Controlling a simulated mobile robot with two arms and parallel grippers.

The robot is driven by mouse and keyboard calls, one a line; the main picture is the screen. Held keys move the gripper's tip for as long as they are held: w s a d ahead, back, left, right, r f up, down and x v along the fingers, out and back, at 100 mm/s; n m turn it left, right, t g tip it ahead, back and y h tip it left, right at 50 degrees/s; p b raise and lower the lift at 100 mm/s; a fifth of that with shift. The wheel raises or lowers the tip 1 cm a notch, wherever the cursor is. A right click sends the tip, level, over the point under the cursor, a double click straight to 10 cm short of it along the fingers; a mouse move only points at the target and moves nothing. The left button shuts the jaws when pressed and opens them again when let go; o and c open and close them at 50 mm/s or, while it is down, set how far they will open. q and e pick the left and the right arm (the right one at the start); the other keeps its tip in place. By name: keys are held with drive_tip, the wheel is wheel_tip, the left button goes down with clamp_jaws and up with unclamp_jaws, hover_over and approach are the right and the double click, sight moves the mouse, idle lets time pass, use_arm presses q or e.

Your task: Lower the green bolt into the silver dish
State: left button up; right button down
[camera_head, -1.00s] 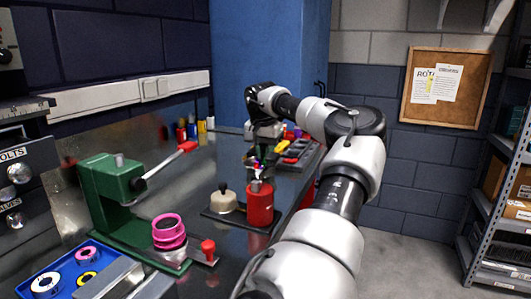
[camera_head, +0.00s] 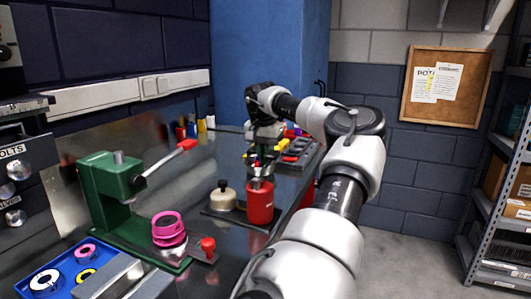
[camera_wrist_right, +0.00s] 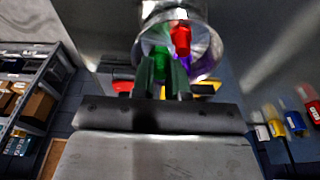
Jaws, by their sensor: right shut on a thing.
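My right gripper (camera_wrist_right: 166,82) is shut on the green bolt (camera_wrist_right: 158,55), which sits between the fingertips. The silver dish (camera_wrist_right: 208,28) is right ahead of the fingers in the right wrist view, and the green bolt overlaps its opening. I cannot tell whether the bolt touches the dish. A red piece (camera_wrist_right: 181,38) and a purple piece (camera_wrist_right: 188,62) show within the dish's opening. In the head view, the right gripper and dish are small and crowded near the red canister (camera_head: 259,205), partly hidden. My left gripper is not in view.
A cream knobbed pot (camera_head: 223,196) stands left of the red canister. A green press (camera_head: 112,185), a pink ring stack (camera_head: 168,229) and a blue tray (camera_head: 40,272) are on the left. A tray with coloured parts (camera_head: 298,152) lies behind.

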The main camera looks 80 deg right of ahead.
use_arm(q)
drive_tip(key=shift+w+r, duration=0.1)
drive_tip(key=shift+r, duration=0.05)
use_arm(e)
drive_tip(key=c, duration=1.1)
unclamp_jaws()
drive_tip(key=shift+a, duration=0.1)
drive_tip(key=shift+o, duration=0.2)
drive_tip(key=shift+r, duration=0.1)
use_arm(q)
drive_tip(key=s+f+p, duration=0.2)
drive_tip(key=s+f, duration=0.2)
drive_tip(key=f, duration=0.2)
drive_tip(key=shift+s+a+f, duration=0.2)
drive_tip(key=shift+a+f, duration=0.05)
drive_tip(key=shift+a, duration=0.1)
use_arm(e)
wheel_tip(320, 180, up, 11)
drive_tip(key=a, duration=0.1)
drive_tip(key=shift+w+a, duration=0.2)
drive_tip(key=shift+a, duration=0.05)
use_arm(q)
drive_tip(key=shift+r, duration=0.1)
